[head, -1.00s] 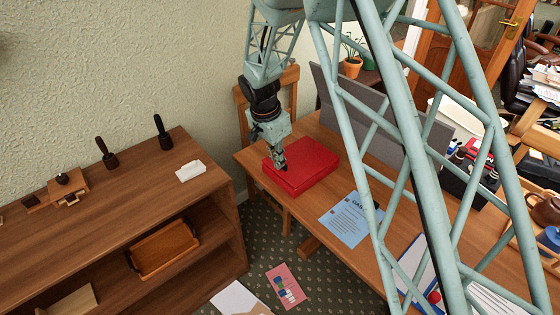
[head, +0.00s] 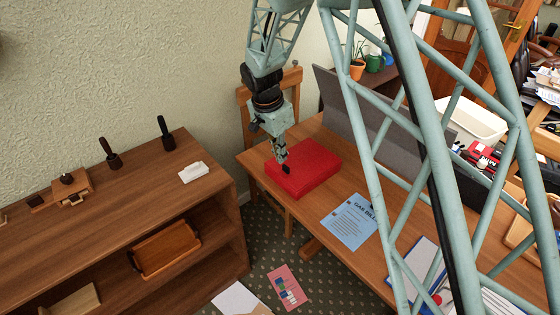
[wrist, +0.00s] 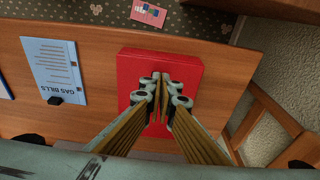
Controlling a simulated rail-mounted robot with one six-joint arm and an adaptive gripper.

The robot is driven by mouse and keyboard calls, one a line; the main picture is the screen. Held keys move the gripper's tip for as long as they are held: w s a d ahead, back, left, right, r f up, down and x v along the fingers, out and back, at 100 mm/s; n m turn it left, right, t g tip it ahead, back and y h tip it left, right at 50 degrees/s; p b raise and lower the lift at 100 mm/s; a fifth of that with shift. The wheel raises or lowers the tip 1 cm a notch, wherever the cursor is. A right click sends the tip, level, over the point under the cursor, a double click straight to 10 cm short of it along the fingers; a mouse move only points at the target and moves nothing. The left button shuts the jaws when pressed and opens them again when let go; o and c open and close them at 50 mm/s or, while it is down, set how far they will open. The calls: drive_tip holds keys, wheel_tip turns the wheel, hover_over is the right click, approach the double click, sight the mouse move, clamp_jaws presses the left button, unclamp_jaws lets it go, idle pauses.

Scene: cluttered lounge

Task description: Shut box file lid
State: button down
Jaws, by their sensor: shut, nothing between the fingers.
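The red box file (head: 306,171) lies flat on the wooden desk, near its left end. Its lid looks down, level with the body; I cannot tell if it is fully latched. In the wrist view the box file (wrist: 191,68) is seen from above, its middle hidden behind my fingers. My gripper (head: 284,168) points down over the left part of the lid, shut and empty. In the wrist view the fingertips (wrist: 161,77) are together over the red lid; I cannot tell whether they touch it.
A blue "GAS BILLS" sheet (head: 350,220) lies on the desk (head: 330,248) beside the box file. A grey divider (head: 360,110) stands behind it. A wooden chair (head: 242,118) stands close at the desk's left end. A low shelf unit (head: 110,215) is at left.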

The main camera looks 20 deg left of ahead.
drive_tip(key=s+a+r+p, duration=0.1)
drive_tip(key=s+a+r, duration=0.2)
drive_tip(key=s+r, duration=0.3)
drive_tip(key=shift+r, duration=0.35)
drive_tip(key=shift+s+a, duration=0.1)
idle(0.4)
drive_tip(key=w+d+r, duration=0.1)
drive_tip(key=d+r, duration=0.5)
drive_tip(key=d, duration=0.5)
drive_tip(key=w+d+r, duration=0.1)
drive_tip(key=d+r, duration=0.5)
drive_tip(key=d, duration=0.5)
drive_tip(key=s+d+r+n, duration=0.1)
drive_tip(key=s+d+r, duration=0.25)
drive_tip(key=d, duration=0.55)
drive_tip(key=s+d+r+n, duration=0.1)
drive_tip(key=s+d+r, duration=0.3)
drive_tip(key=d, duration=0.6)
drive_tip(key=s+d+r+n, duration=0.1)
drive_tip(key=s+d+r, duration=0.35)
drive_tip(key=s, duration=0.25)
drive_tip(key=s+d+r, duration=0.4)
drive_tip(key=s+r, duration=0.1)
drive_tip(key=s, duration=0.1)
drive_tip(key=s+d+r+n+t+y, duration=0.1)
drive_tip(key=s+d+n+t, duration=0.1)
drive_tip(key=s, duration=1.5)
drive_tip(key=shift+d+r+n, duration=0.15)
drive_tip(key=shift+d+n, duration=0.15)
drive_tip(key=shift+d, duration=0.35)
